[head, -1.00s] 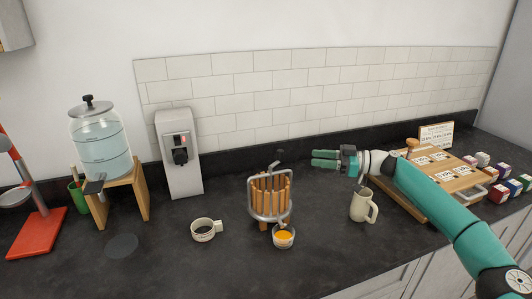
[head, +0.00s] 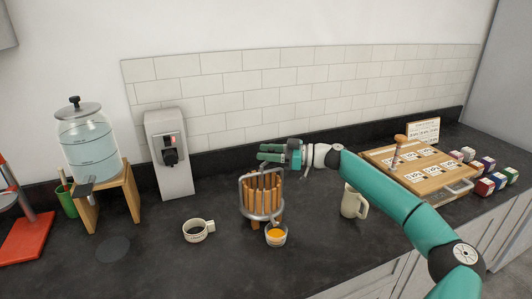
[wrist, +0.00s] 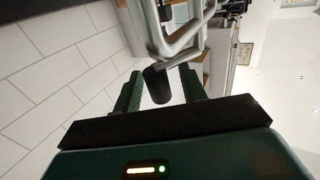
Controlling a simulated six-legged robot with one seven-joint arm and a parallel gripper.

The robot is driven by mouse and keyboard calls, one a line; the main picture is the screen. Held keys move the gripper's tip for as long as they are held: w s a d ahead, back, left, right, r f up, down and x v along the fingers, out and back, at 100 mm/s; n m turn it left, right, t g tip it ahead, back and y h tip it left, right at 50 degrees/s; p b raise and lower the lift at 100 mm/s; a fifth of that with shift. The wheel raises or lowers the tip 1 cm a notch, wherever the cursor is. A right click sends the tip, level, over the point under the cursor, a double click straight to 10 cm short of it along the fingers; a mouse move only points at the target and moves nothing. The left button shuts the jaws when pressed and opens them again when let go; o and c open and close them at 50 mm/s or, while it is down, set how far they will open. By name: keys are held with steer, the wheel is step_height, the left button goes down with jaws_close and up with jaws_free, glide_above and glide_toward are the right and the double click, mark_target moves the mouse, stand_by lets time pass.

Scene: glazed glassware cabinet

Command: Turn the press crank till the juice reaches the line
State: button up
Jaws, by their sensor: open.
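The fruit press (head: 246,205) has wooden slats in a grey metal frame and stands on the dark counter. A clear cup (head: 276,239) with orange juice sits at its front; I cannot make out a line on it. My gripper (head: 268,152) is just above the press top, fingers pointing left, and hides the crank in the head view. In the wrist view my gripper (wrist: 160,92) is open, with the dark crank knob (wrist: 157,86) between its fingers, apparently not clamped. The grey metal frame (wrist: 180,38) shows beyond the knob.
A cream mug (head: 352,202) stands right of the press, under my arm. A small handled cup (head: 197,231) stands to the left. A water dispenser (head: 88,145), a grey machine (head: 169,155) and a wooden box (head: 432,180) stand farther out.

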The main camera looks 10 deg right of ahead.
steer(key=shift+w+a, duration=0.15)
steer(key=shift+a, duration=0.15)
jaws_close()
steer(key=shift+d+t, duration=0.1)
steer(key=shift+t, duration=0.4)
